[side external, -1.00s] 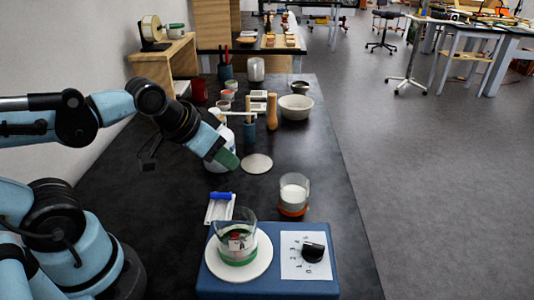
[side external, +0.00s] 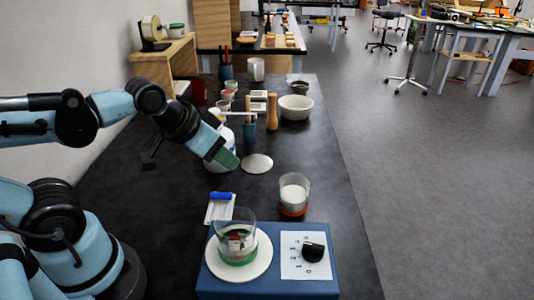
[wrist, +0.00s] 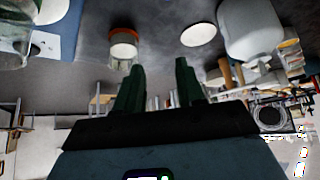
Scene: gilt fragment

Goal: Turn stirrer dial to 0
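The stirrer (side external: 215,285) is a blue box at the front of the black bench. Its black dial (side external: 314,252) sits on a white card (side external: 291,262) with printed numbers, at the right of its top. The dial's exact setting is too small to read surely. A glass beaker (side external: 236,250) with a green base and something red and white inside stands on the stirrer's round white plate (side external: 262,262). My gripper (side external: 228,160) is above the bench, behind and left of the stirrer, well apart from the dial. In the wrist view my gripper (wrist: 161,66) has its green fingers apart with nothing between them.
A glass with white contents (side external: 293,192) on an orange base stands behind the stirrer. A blue-and-white item (side external: 220,207) lies behind the beaker. A white disc (side external: 257,163), a white jug (side external: 221,150) and a white bowl (side external: 296,107) stand farther back. The bench's right edge is clear.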

